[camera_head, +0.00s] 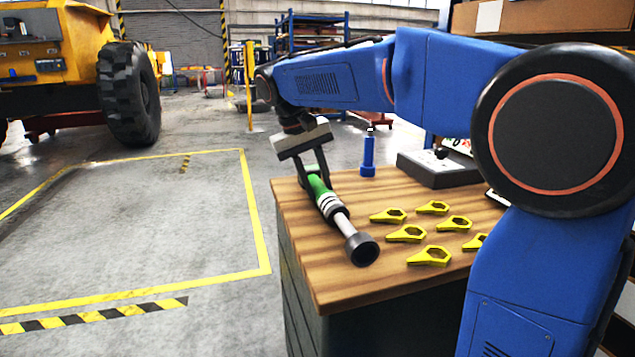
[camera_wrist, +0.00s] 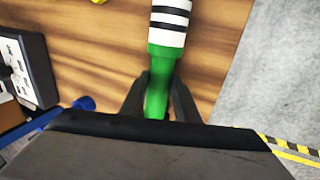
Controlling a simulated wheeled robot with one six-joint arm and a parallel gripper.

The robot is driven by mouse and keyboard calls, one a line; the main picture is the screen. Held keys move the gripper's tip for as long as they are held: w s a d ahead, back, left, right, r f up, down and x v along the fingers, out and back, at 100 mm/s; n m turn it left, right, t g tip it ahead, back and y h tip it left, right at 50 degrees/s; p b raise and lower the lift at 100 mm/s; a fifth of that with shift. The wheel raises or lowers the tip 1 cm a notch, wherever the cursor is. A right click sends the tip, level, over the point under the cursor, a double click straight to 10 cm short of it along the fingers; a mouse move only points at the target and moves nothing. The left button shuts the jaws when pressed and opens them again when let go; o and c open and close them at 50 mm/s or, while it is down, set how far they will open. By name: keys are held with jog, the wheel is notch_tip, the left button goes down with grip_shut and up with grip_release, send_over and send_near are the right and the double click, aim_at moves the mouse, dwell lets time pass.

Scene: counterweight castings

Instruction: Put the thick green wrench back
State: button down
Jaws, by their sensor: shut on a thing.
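The thick green wrench (camera_head: 330,204) has a green handle, a black-and-white banded collar, a silver shaft and a dark round socket end. In the head view my gripper (camera_head: 315,180) is shut on its green handle, over the left part of the wooden bench top. The socket end points toward the camera. In the wrist view the green handle (camera_wrist: 159,85) runs between the two dark fingers of my gripper (camera_wrist: 160,100), with the banded collar beyond them. I cannot tell whether the wrench touches the wood.
Several yellow ring-ended pieces (camera_head: 405,233) lie on the wooden bench (camera_head: 330,285), right of the wrench. A blue cylinder (camera_head: 368,155) and a grey box (camera_head: 437,170) stand at the back. Open floor with yellow lines (camera_head: 130,230) lies to the left; a yellow vehicle (camera_head: 60,60) stands beyond.

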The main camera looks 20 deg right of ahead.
jog(key=c, duration=1.4)
grip_release()
jog(key=shift+o, duration=0.2)
jog(key=v, duration=1.2)
jog(key=shift+s+r, duration=0.1)
jog(key=shift+s, duration=0.05)
